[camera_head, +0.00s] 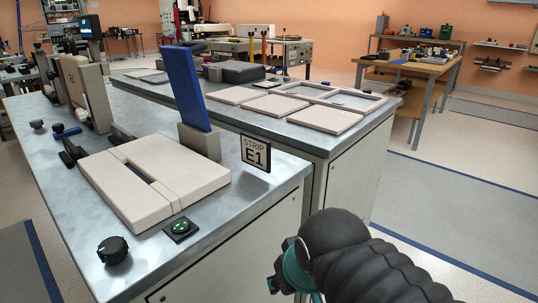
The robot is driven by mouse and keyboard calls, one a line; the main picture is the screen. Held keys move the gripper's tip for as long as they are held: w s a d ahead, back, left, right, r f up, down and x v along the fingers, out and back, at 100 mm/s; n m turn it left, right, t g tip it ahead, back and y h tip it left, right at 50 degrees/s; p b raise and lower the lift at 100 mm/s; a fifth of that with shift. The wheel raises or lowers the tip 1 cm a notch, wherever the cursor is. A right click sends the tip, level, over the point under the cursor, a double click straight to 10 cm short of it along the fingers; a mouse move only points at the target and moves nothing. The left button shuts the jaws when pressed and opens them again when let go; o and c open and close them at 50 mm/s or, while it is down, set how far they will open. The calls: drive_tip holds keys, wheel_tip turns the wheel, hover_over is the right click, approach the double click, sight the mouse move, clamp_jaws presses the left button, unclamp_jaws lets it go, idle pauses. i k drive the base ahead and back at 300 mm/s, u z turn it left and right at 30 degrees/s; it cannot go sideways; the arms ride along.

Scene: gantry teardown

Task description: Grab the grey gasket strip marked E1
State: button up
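A black sign reading STRIP E1 (256,152) stands at the right front of the near metal bench (75,215). Left of it lies a pale flat panel (195,175) with a dark lengthwise slot and a narrow pale band beside it. I cannot make out a separate grey gasket strip there. My dark ribbed arm with a teal part is at the bottom right, beside the bench; no gripper fingers show.
A black knob (112,250) and a green-lit button (180,228) sit at the bench's front edge. Beige blocks (88,92) and small dark parts are at the left. A second bench (290,133) holds pale panels and frames. The floor at the right is clear.

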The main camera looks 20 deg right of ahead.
sight(123, 136)
drive_tip(key=z, duration=2)
drive_tip(key=k, duration=1.4)
drive_tip(key=u, duration=2.05)
drive_tip(key=i, duration=0.5)
